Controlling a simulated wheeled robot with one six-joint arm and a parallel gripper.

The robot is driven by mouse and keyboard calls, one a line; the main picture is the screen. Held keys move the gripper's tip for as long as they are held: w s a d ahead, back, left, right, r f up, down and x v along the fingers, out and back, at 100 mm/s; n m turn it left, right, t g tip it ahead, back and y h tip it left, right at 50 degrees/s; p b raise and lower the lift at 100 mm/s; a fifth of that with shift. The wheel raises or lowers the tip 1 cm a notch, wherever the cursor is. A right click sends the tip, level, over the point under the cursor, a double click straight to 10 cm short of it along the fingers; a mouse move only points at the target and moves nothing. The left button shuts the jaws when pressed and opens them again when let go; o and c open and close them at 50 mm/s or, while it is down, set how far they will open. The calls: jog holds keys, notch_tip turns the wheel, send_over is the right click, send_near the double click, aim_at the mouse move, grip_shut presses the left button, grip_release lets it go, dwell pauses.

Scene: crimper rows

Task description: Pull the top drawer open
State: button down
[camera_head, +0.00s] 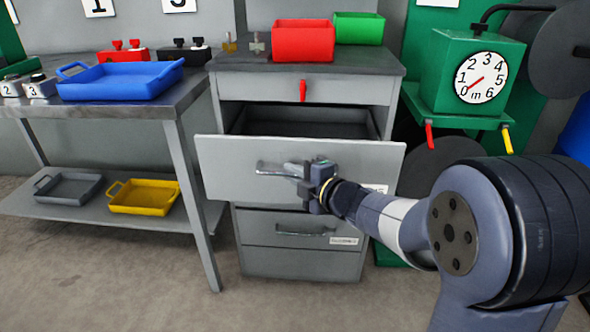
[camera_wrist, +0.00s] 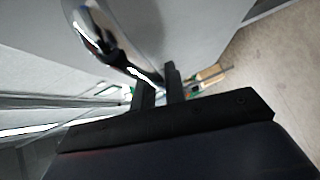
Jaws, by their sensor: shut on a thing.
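The top drawer (camera_head: 225,170) of the grey cabinet (camera_head: 250,262) stands pulled out, and its inside (camera_head: 305,124) shows dark and looks empty. Its front carries a metal bar handle (camera_head: 268,168). My gripper (camera_head: 308,180) is at the right part of this handle and shut on it. In the wrist view the shiny handle (camera_wrist: 118,50) runs down to the two dark fingers of my gripper (camera_wrist: 160,88). The fingers and wrist hide the handle's right end in the head view.
A lower drawer (camera_head: 270,240) with its own handle is shut. A red bin (camera_head: 303,42) and a green bin (camera_head: 359,28) stand on the cabinet top. A workbench (camera_head: 150,105) with a blue tray (camera_head: 120,82) is at left. A green stand with a dial (camera_head: 480,78) is at right.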

jog(key=s+b, duration=0.1)
jog(key=s, duration=1)
jog(key=shift+a+b, duration=0.2)
jog(key=shift+b, duration=0.1)
jog(key=c, duration=1.5)
grip_release()
jog(key=shift+o, duration=0.2)
jog(key=p+v, duration=0.3)
jog(key=v, duration=0.7)
jog(key=shift+s+d+p, duration=0.25)
jog(key=shift+s+p, duration=0.05)
